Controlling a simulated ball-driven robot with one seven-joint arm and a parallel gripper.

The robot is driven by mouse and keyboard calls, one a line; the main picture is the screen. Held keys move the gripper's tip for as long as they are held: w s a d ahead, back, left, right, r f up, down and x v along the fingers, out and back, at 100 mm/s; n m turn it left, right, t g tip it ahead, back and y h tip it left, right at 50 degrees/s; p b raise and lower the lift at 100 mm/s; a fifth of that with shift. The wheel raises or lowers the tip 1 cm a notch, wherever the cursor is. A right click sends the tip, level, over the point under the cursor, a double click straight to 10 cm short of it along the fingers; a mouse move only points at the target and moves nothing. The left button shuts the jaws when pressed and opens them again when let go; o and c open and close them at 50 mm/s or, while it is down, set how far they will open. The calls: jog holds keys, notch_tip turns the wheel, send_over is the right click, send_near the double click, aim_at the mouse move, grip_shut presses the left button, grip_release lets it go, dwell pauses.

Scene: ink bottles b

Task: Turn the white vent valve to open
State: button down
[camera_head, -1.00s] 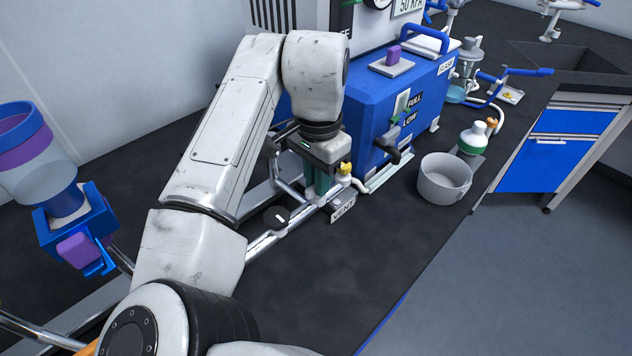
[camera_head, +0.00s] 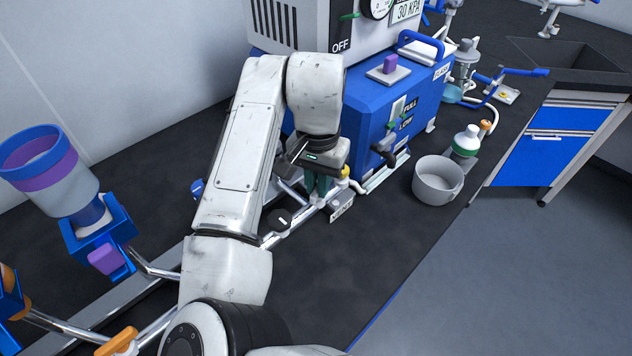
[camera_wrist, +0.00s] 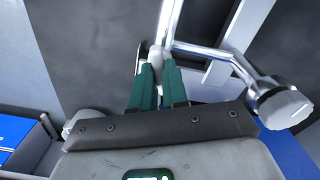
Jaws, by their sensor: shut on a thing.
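In the wrist view, the green fingers of my gripper (camera_wrist: 158,88) are shut on a small white piece, the white vent valve (camera_wrist: 156,53), on a metal pipe. Only its end shows between the fingertips, so how far it is turned cannot be told. In the head view, my gripper (camera_head: 318,188) points down beside the VENT label (camera_head: 342,207) and hides the valve.
The blue pump housing (camera_head: 365,110) stands just behind, with a sign (camera_head: 408,11) reading 30 KPA. A grey pot (camera_head: 438,182) and a green-and-white bottle (camera_head: 466,141) stand at right. A black round knob (camera_head: 278,218) sits on the pipe at left. The front bench is clear.

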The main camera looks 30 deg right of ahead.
jog(key=shift+r, duration=0.1)
dwell(0.3)
jog(key=shift+n+p, duration=1.3)
jog(key=shift+p, duration=0.35)
jog(key=shift+n+p, duration=0.6)
jog(key=shift+p, duration=0.05)
jog(key=shift+n, duration=0.4)
